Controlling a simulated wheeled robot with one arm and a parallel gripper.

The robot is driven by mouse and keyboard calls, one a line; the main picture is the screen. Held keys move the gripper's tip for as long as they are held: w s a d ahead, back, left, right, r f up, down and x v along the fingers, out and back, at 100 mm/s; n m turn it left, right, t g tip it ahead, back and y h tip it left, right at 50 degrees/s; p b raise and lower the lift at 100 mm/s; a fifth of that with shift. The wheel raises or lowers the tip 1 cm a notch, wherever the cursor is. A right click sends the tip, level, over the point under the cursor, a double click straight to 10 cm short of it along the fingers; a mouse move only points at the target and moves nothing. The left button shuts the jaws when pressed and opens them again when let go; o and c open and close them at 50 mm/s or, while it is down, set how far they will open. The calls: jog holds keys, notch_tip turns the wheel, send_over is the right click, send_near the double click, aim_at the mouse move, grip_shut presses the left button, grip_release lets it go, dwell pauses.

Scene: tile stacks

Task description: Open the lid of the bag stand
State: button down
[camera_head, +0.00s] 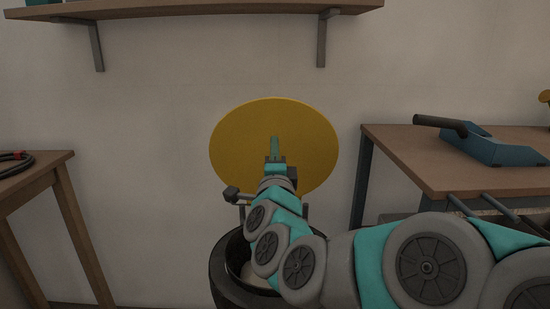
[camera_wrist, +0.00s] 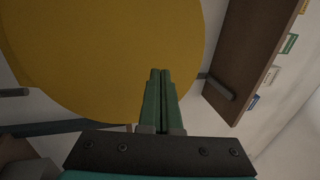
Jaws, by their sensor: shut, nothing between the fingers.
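The bag stand has a round yellow lid (camera_head: 240,135), which stands raised and nearly upright against the wall behind the dark round body (camera_head: 226,285). The body's top is open, and something pale shows inside, partly hidden by my arm. My gripper (camera_head: 275,140) is shut and empty, in front of the lid's middle in the head view. In the wrist view the lid (camera_wrist: 80,50) fills the upper left, and the green fingers of my gripper (camera_wrist: 159,72) are together over its lower right part. I cannot tell whether the fingertips touch the lid.
A wooden table (camera_head: 35,175) with a dark coiled cable stands at the left. A workbench (camera_head: 405,155) holding a blue tool with a dark handle (camera_head: 440,125) stands at the right, near my arm. A wall shelf (camera_head: 200,10) runs above the lid; it also shows in the wrist view (camera_wrist: 245,50).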

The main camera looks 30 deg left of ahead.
aim_at(274, 126)
jog(key=x, duration=0.5)
jog(key=shift+w+a+r+p, duration=0.1)
jog(key=shift+w+a+p, duration=0.05)
jog(key=shift+w+p, duration=0.2)
jog(key=b+x, duration=0.2)
jog(key=x, duration=0.8)
jog(key=shift+w+a+f, duration=0.1)
jog(key=shift+f, duration=0.15)
